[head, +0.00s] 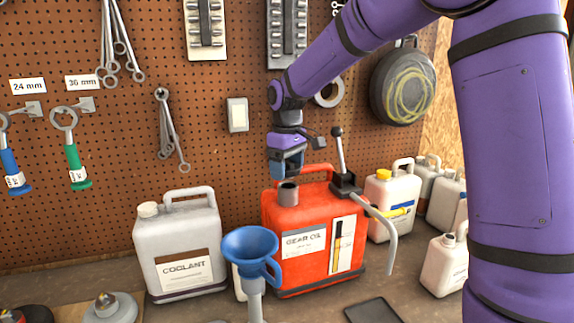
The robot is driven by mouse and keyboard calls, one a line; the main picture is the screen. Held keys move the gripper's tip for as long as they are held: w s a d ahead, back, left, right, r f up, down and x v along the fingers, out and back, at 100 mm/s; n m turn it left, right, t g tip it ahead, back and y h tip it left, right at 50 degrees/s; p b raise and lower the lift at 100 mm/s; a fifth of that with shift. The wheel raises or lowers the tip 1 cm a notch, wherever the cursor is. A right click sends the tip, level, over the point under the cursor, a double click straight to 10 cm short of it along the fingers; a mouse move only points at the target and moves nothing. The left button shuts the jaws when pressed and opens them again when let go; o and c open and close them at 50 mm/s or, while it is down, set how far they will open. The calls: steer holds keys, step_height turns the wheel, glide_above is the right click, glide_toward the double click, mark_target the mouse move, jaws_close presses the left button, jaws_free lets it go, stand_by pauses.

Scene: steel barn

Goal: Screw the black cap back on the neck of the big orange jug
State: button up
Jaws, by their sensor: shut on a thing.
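The big orange jug (316,272), labelled GEAR OIL, stands upright on the bench. Its grey neck (288,194) rises from the top left and looks uncapped, with a dark opening. My gripper (287,172) points down just above the neck, with a small gap below it. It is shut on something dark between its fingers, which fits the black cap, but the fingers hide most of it. I see no black cap lying elsewhere. Exact alignment of cap and neck cannot be judged from this one view.
A blue funnel (251,246) is in front, left of centre. A white coolant jug (180,243) stands left, a yellow-capped can (393,198) right. The pegboard (215,160) with hanging tools is close behind.

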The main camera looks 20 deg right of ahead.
mark_target(289, 178)
steer(key=shift+f, duration=1.55)
stand_by(0.7)
stand_by(0.3)
steer(key=m, duration=0.3)
steer(key=shift+m, duration=0.4)
steer(key=m, duration=0.5)
steer(key=shift+d, duration=0.1)
steer(key=m, duration=0.3)
steer(key=shift+m, duration=0.4)
steer(key=shift+d+m, duration=0.1)
steer(key=shift+m, duration=2)
steer(key=o, duration=1)
